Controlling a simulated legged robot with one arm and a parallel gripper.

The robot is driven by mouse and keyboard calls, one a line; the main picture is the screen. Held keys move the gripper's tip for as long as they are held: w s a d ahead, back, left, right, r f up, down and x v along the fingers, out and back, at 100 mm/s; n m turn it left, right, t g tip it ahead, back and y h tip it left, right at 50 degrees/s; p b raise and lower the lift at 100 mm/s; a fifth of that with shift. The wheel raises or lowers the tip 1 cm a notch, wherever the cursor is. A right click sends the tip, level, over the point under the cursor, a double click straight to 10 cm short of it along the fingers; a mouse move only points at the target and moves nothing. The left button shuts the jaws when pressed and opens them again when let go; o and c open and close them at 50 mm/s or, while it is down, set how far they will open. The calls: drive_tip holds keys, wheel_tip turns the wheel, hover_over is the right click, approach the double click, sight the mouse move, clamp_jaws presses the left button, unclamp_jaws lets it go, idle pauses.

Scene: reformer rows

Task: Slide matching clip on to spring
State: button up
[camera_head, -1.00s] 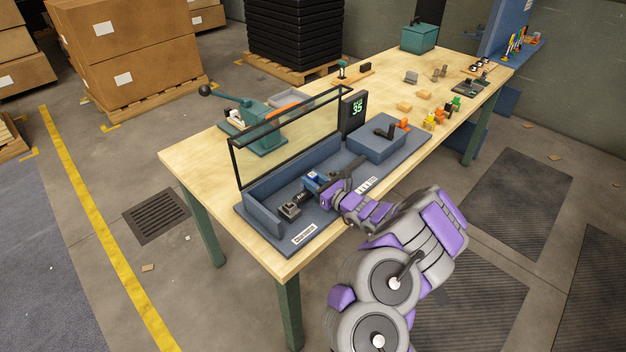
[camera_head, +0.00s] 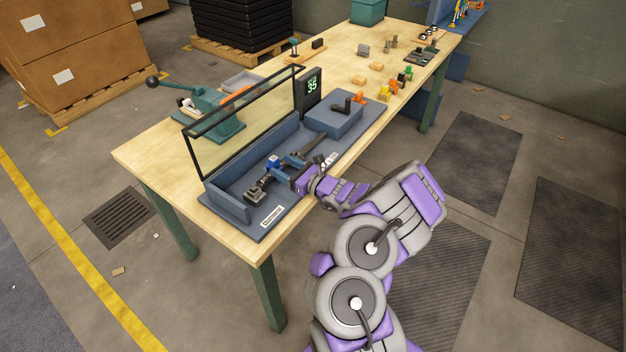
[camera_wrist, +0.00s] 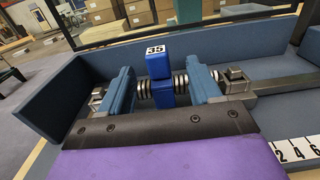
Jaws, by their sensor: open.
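A blue clip marked 35 (camera_wrist: 160,66) stands upright on the dark coiled spring (camera_wrist: 180,84) in the wrist view. Coils show on both sides of it; its lower end is partly hidden by my wrist. The spring lies between two metal end blocks, the left (camera_wrist: 97,98) and the right (camera_wrist: 236,77). My gripper (camera_wrist: 163,90) is open, with one blue finger on each side of the clip and visible gaps between. In the head view the clip (camera_head: 273,160) is a small blue spot by my gripper (camera_head: 279,171), inside the blue-grey fixture (camera_head: 228,206).
A black-framed clear guard (camera_head: 240,128) stands behind the spring. A display reading 35 (camera_head: 311,85) and a raised block (camera_head: 333,121) are to the right. Orange, yellow and green clips (camera_head: 394,86) lie farther along the table. A teal lever press (camera_head: 212,118) stands behind the guard.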

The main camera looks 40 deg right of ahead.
drive_tip(key=p+v, duration=0.3)
drive_tip(key=v, duration=1)
